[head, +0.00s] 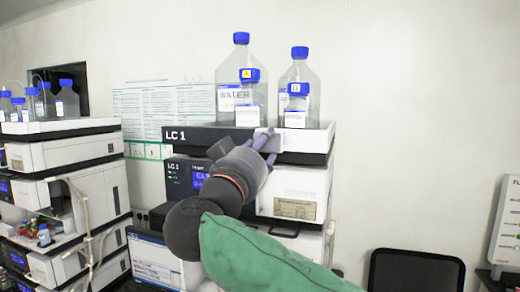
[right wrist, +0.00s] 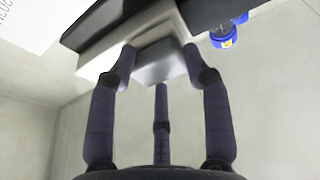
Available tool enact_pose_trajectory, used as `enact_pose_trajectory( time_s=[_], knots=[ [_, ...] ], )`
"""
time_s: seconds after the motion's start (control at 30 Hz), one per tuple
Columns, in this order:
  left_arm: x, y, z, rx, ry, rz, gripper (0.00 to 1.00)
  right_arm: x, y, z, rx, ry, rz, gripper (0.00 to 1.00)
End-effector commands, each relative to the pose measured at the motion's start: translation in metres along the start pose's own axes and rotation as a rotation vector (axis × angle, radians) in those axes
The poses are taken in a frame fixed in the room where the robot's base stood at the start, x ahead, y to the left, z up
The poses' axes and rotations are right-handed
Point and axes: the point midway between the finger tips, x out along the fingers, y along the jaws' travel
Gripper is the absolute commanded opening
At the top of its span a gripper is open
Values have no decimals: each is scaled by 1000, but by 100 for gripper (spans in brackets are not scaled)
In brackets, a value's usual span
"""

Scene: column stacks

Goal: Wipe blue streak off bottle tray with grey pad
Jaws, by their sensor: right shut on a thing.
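The bottle tray (head: 315,128) is the pale top of the LC 1 stack, with clear blue-capped bottles on it. My right gripper (head: 266,141) is at the tray's front edge in the head view, its arm coming from below. In the right wrist view, its purple-grey fingers (right wrist: 160,65) are shut on the grey pad (right wrist: 160,64), close under the tray's edge (right wrist: 150,30). I cannot tell whether the pad touches the tray. I cannot make out the blue streak in either view. My left gripper is not in view.
Bottles labelled A (head: 249,97) and B (head: 295,105) stand on the tray near its front, with larger bottles (head: 301,70) behind. A second instrument stack (head: 70,155) stands at the left. A black chair (head: 416,272) is at the lower right. The space right of the tray is clear.

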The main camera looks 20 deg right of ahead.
Motion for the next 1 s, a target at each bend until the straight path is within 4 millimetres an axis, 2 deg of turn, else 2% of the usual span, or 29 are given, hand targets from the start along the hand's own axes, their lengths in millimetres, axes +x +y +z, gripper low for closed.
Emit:
enact_pose_trajectory(
  time_s=[0.53,1.0],
  knots=[
    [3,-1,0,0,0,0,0,6,2,2,1,0,0,18],
    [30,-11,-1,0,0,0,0,5,35,4,3,1,0,18]
  ],
)
